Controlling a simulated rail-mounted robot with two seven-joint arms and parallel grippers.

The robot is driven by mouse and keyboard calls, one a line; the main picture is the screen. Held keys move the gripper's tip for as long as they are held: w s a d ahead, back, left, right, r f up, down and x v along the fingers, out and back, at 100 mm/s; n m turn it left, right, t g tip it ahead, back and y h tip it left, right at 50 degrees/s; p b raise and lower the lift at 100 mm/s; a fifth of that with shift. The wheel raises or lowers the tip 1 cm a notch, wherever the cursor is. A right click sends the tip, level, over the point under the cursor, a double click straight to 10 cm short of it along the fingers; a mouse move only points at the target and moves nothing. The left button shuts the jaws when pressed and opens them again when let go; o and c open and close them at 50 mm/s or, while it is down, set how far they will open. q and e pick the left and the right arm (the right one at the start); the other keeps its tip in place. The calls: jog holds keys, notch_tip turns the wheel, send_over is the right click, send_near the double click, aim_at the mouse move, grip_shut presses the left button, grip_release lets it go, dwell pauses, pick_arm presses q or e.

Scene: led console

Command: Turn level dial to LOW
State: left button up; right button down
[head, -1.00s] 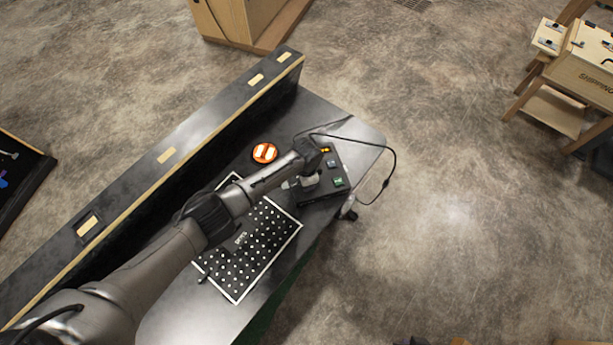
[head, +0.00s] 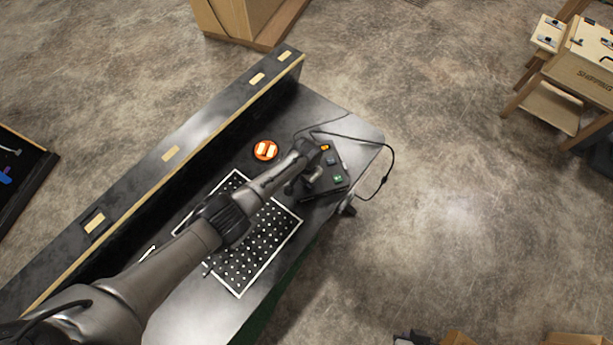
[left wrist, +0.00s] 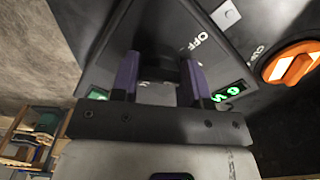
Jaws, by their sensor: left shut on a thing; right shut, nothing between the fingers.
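The dark console (head: 338,185) stands at the right end of the bench, with small orange and green lights. My left arm reaches over it from the lower left, and my left gripper (head: 315,177) points down at it. In the left wrist view the two purple-grey fingers of the left gripper (left wrist: 156,80) stand either side of a dark part on the console face (left wrist: 190,25), shut on what seems to be the level dial. The dial's pointer and the LOW mark cannot be made out. I cannot make out my right gripper in either view.
An orange-and-white round knob (head: 265,150) sits on the bench left of the console; it also shows in the left wrist view (left wrist: 292,66). A dotted panel (head: 262,250) lies below the arm. A black cable (head: 392,160) loops off the bench's right end.

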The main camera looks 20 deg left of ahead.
pick_arm(q)
jog(key=shift+r, duration=0.1)
jog(key=o, duration=0.9)
jog(key=shift+r+p, duration=1.75)
jog(key=shift+r, duration=5.1)
